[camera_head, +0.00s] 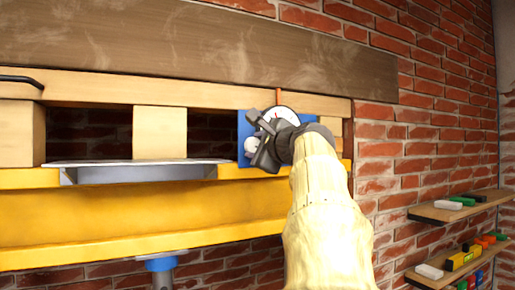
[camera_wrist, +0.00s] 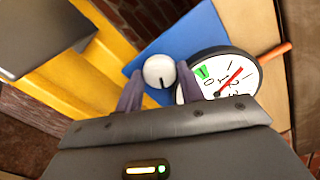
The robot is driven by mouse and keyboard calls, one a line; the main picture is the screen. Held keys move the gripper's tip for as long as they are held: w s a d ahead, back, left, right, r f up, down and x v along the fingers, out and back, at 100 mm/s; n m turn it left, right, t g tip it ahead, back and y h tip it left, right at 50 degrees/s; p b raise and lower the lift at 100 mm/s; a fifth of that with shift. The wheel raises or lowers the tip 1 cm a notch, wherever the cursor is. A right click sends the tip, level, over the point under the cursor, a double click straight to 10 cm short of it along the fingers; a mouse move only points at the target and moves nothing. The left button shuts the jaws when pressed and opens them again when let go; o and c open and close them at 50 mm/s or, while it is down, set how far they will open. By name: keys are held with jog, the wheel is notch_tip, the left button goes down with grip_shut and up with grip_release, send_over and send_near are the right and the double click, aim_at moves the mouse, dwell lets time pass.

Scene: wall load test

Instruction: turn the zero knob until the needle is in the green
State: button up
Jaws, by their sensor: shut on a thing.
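A round white gauge with a black rim (camera_head: 284,114) is on a blue panel (camera_head: 243,127) on the wall frame. In the wrist view the gauge (camera_wrist: 222,80) shows a red needle (camera_wrist: 229,80) pointing up and right, outside the green mark (camera_wrist: 202,73) near the 0. The white zero knob (camera_wrist: 159,71), with a dark line on its face, is on the blue panel (camera_wrist: 180,40) left of the gauge. My gripper (camera_wrist: 160,85) is shut on the knob, with a finger on each side. The head view shows my gripper (camera_head: 258,146) at the panel, partly covering it.
A yellow beam (camera_head: 130,225) runs below the panel, with a grey metal piece (camera_head: 140,172) on it. A dark plank (camera_head: 200,45) runs above. A wooden peg (camera_wrist: 275,52) is beside the gauge. Wall shelves (camera_head: 465,208) with small blocks are at the right.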

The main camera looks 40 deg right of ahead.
jog(key=n+b, duration=0.2)
jog(key=n, duration=0.1)
jog(key=shift+f, duration=0.2)
jog(key=n+b, duration=0.1)
jog(key=n, duration=0.3)
jog(key=shift+b, duration=0.4)
jog(key=n+b, duration=0.1)
jog(key=n, duration=0.2)
jog(key=shift+n, duration=0.3)
jog(key=shift+n+b, duration=0.5)
jog(key=shift+n, duration=1.4)
jog(key=o, duration=1)
jog(key=shift+r, duration=0.1)
